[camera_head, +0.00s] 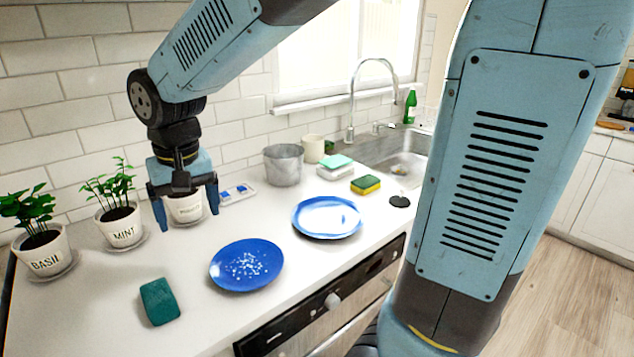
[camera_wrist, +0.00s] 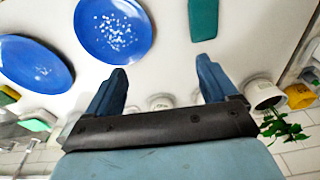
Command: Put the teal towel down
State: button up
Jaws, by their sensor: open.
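The teal towel (camera_head: 159,302) lies folded on the white counter at the front left, below the mint pot in the head view. It also shows at the top of the wrist view (camera_wrist: 203,18), beyond my fingertips and apart from them. My gripper (camera_head: 187,217) is open and empty, with its fingers pointing down above the counter near the back wall. Both spread fingers also show in the wrist view (camera_wrist: 165,80). In the head view my gripper partly covers a third plant pot.
A speckled blue plate (camera_head: 247,265) lies right of the towel, and a second blue plate (camera_head: 327,217) lies farther right. The basil pot (camera_head: 44,253) and mint pot (camera_head: 121,227) stand along the wall. A grey metal pot (camera_head: 284,165) and the sink (camera_head: 400,160) are farther back. Bare counter surrounds the towel.

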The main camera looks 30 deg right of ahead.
jog(key=s+d+r+t, duration=0.1)
jog(key=s+d+r, duration=0.1)
jog(key=d, duration=0.5)
jog(key=s+d+r+m+t, duration=0.1)
jog(key=s+d, duration=0.4)
jog(key=d, duration=0.2)
jog(key=s+d+r+m+t, duration=0.1)
jog(key=s+d+r+t, duration=0.1)
jog(key=s+d, duration=0.2)
jog(key=d, duration=0.3)
jog(key=shift+r, duration=0.35)
jog(key=shift+o, duration=0.3)
jog(key=shift+o, duration=0.2)
jog(key=shift+a, duration=0.1)
jog(key=n+g, duration=0.3)
jog(key=g, duration=0.2)
send_over(155, 289)
notch_tip(155, 289, down, 9)
notch_tip(155, 289, down, 14)
